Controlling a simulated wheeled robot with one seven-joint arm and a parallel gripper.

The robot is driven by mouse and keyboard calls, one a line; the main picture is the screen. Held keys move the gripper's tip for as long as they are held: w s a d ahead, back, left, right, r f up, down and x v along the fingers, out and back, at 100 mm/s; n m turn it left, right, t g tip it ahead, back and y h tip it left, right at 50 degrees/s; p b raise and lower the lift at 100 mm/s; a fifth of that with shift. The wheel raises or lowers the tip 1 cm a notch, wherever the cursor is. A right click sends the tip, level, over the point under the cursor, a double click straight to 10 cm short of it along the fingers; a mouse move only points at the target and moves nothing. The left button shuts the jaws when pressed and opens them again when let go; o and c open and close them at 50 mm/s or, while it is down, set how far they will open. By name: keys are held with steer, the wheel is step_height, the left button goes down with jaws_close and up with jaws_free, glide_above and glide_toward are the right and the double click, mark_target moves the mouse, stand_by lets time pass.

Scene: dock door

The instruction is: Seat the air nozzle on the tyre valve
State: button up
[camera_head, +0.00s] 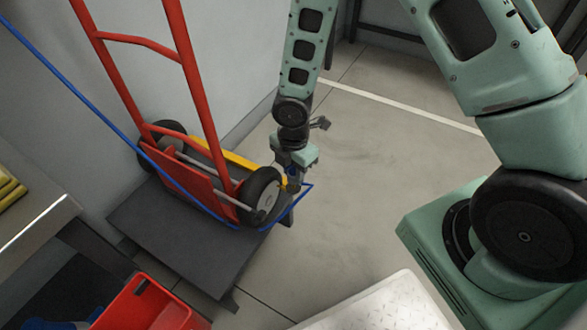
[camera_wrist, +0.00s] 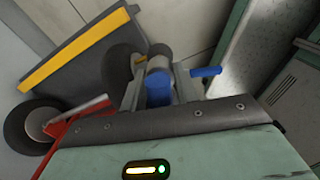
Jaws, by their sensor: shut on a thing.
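My gripper (camera_head: 293,172) is shut on the air nozzle, at the outer side of the near wheel (camera_head: 261,194) of a red hand truck. In the wrist view, the air nozzle (camera_wrist: 159,90) shows as a blue and grey body between the fingers of my gripper (camera_wrist: 158,82). A small brass-coloured piece shows beyond it, close to the dark tyre (camera_wrist: 118,66). The tyre valve cannot be made out clearly, and the contact is hidden by the nozzle and fingers. A blue hose (camera_head: 88,104) runs down from the upper left and loops up to my gripper.
The red hand truck (camera_head: 190,85) stands on a low dark platform (camera_head: 165,232) by the wall, with a yellow-edged panel (camera_wrist: 75,50) beside its wheels. A red bin (camera_head: 150,303) and a metal-edged bench (camera_head: 45,228) are at the lower left.

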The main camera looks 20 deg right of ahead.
mark_target(293, 178)
steer(key=shift+f+b, duration=0.7)
steer(key=shift+f, duration=0.4)
steer(key=shift+f, duration=0.6)
stand_by(1.1)
steer(key=o, duration=0.8)
steer(key=shift+r, duration=0.15)
step_height(293, 178, up, 11)
steer(key=p, duration=1)
steer(key=shift+p, duration=0.35)
